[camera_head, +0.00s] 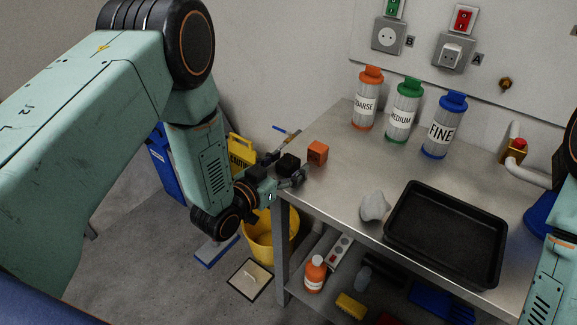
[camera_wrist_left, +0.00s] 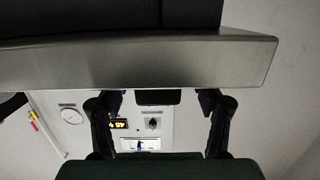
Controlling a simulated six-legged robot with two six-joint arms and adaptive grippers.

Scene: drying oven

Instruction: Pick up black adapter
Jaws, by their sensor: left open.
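The black adapter (camera_head: 288,163) is a small dark block at the table's left end, in the head view. My left gripper (camera_head: 287,168) is open there, with one finger on each side of the block. In the left wrist view, a dark block (camera_wrist_left: 158,97), seemingly the adapter, shows past the metal table edge between the two spread fingers (camera_wrist_left: 161,104). Gaps show on both sides of it, so the fingers look apart from it. Its lower part is hidden in the head view. My right gripper is out of view; only part of my right arm shows at the right edge.
An orange block (camera_head: 318,152) sits just right of the adapter on the metal table (camera_head: 340,185). A pale lump (camera_head: 374,206), a black tray (camera_head: 445,262) and three labelled bottles (camera_head: 403,112) stand farther right. A yellow bucket (camera_head: 262,245) is below the table's left end.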

